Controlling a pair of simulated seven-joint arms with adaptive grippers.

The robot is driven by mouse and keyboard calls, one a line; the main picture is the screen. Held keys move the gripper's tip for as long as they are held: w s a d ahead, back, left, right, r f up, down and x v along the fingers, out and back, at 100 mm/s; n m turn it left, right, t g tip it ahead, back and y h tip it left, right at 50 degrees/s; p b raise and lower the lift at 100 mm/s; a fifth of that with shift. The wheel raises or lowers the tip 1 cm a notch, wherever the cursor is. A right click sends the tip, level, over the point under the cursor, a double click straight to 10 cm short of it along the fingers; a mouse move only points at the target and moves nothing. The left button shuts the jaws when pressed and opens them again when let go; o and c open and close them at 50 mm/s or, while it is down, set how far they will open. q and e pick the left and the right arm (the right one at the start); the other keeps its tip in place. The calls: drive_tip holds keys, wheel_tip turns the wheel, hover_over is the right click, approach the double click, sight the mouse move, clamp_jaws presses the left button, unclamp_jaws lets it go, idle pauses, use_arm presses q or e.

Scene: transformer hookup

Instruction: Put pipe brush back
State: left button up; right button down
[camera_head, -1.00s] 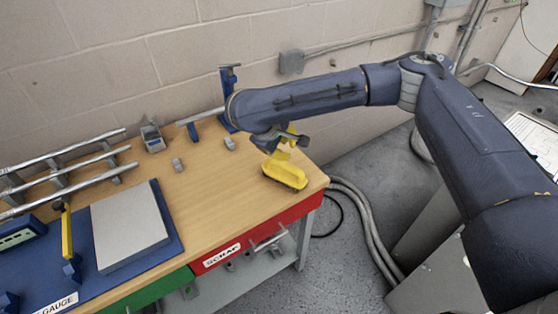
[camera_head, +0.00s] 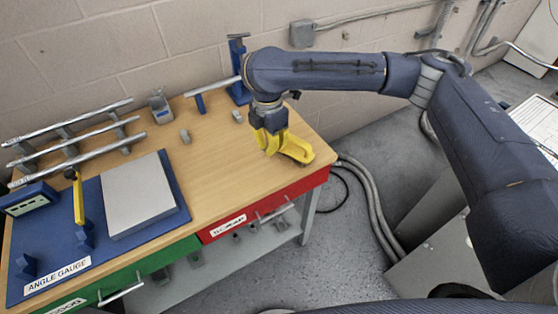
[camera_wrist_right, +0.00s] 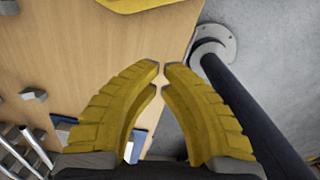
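My right gripper (camera_head: 270,150) points down over the right end of the wooden bench, close beside a yellow object (camera_head: 295,150). In the right wrist view its yellow fingertips (camera_wrist_right: 160,68) are almost together with a thin gap and nothing between them. Part of a yellow object (camera_wrist_right: 130,4) shows at the top edge there, apart from the fingertips. A slim grey rod (camera_head: 215,86) lies across blue supports at the back of the bench; I cannot tell whether it is the pipe brush. My left gripper is not in view.
A grey plate (camera_head: 138,195) lies on the blue angle gauge mat (camera_head: 180,208) at the left. Several metal bars lie on a rack (camera_head: 75,147) behind it. Small grey blocks and a grey holder (camera_head: 160,106) stand nearby. The front middle of the bench is clear.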

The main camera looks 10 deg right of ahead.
sight(291, 147)
drive_tip(key=f+n, duration=0.1)
drive_tip(key=f, duration=0.4)
drive_tip(key=f+n, duration=0.1)
drive_tip(key=f, duration=0.4)
drive_tip(key=shift+s+a, duration=0.15)
drive_tip(key=shift+a, duration=0.05)
drive_tip(key=shift+w+d, duration=0.9)
drive_tip(key=shift+d, duration=0.2)
drive_tip(key=shift+w+d, duration=0.45)
drive_tip(key=shift+d, duration=0.05)
drive_tip(key=shift+d, duration=0.1)
drive_tip(key=w+d, duration=0.3)
drive_tip(key=d, duration=0.1)
drive_tip(key=shift+w+d, duration=0.2)
drive_tip(key=shift+w, duration=0.2)
